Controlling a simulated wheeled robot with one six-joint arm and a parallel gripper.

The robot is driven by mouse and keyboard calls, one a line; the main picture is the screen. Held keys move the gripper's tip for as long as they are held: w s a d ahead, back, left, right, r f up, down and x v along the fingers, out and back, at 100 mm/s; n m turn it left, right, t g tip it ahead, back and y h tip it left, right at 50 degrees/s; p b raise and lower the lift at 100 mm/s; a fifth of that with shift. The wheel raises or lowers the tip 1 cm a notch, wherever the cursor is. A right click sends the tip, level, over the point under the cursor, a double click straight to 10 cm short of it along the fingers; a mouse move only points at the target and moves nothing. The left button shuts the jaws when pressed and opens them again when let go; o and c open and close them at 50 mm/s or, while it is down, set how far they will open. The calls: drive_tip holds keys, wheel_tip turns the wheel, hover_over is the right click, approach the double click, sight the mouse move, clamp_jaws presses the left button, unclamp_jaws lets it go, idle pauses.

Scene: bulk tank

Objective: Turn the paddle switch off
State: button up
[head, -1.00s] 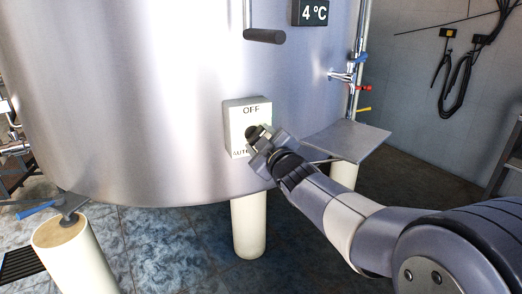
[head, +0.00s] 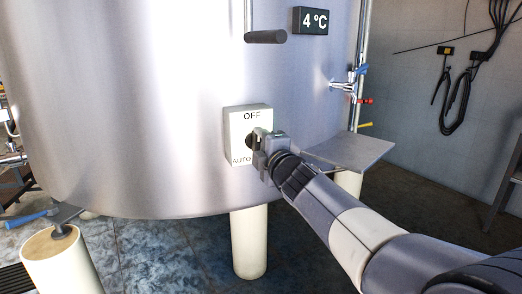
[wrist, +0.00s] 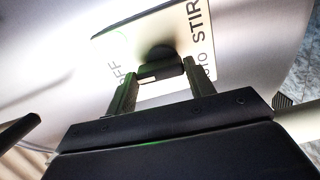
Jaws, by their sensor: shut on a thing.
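The paddle switch is a dark knob (head: 250,141) on a pale box (head: 236,124) fixed to the steel tank. The box reads OFF at the top and AUTO at the lower left; its lower right is covered by my gripper (head: 261,143). In the wrist view, the dark paddle (wrist: 161,68) sits between the two fingers of my gripper (wrist: 163,82), which is shut on it. The word STIR also shows there. The paddle's exact pointing direction is hard to tell.
The tank wall (head: 150,110) curves close around the box. A dark handle (head: 266,37) sticks out above it. A grey shelf plate (head: 350,150) and small taps (head: 347,85) are to the right. Pale legs (head: 248,240) stand below.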

drive_tip(key=shift+n, duration=0.3)
drive_tip(key=o, duration=1)
drive_tip(key=shift+s, duration=0.1)
drive_tip(key=p+v, duration=0.2)
drive_tip(key=v, duration=0.8)
drive_tip(key=shift+s+d, duration=0.1)
drive_tip(key=shift+s, duration=0.25)
drive_tip(key=shift+w, duration=0.1)
